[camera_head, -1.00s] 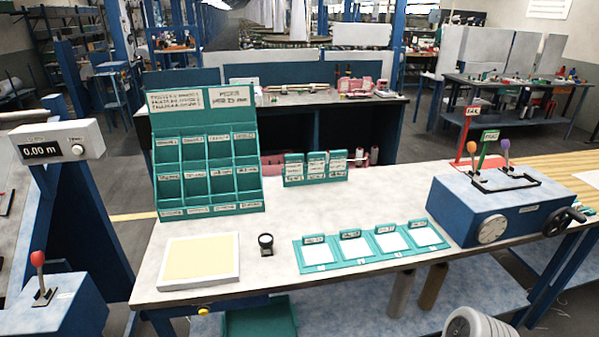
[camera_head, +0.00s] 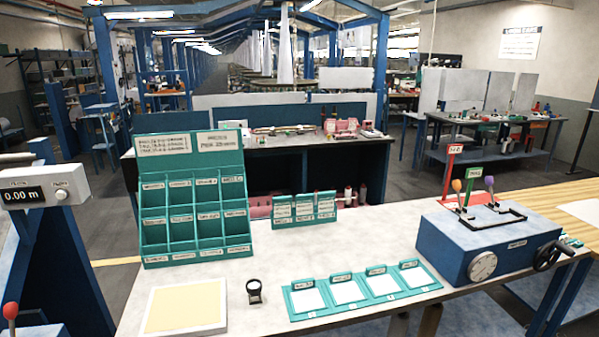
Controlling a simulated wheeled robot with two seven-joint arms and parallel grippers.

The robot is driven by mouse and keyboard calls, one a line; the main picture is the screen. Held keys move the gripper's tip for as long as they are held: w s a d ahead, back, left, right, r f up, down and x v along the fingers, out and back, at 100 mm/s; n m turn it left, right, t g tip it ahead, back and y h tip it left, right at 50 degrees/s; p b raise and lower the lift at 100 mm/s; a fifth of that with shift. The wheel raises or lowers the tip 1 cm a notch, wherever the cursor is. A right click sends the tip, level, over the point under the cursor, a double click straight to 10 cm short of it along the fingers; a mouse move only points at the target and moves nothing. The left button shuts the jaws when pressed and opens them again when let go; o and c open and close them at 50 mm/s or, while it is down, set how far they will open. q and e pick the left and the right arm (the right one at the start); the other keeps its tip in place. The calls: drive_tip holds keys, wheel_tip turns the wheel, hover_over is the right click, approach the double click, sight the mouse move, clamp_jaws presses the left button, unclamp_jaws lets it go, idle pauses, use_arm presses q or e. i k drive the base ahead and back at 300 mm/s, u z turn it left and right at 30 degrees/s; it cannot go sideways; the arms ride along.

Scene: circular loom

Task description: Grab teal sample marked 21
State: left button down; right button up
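A row of teal sample holders (camera_head: 363,290) with white squares and small label tabs lies on the front of the table (camera_head: 262,322). Its labels are too small to read, so I cannot tell which one is marked 21. A teal rack (camera_head: 193,205) with several labelled compartments stands at the left of the table. A small group of teal labelled cards (camera_head: 304,211) stands upright behind the sample row; their marks are also unreadable. Neither of my grippers is in view.
A cream panel in a white frame (camera_head: 186,306) and a small black loupe-like item (camera_head: 254,290) lie in front of the rack. A blue control box (camera_head: 487,244) with levers, dial and crank stands at right. A display post (camera_head: 40,194) reading 0.00 m is at left.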

sight(379, 280)
drive_tip(key=z, duration=1.9)
drive_tip(key=i, duration=1.9)
drive_tip(key=u, duration=3.25)
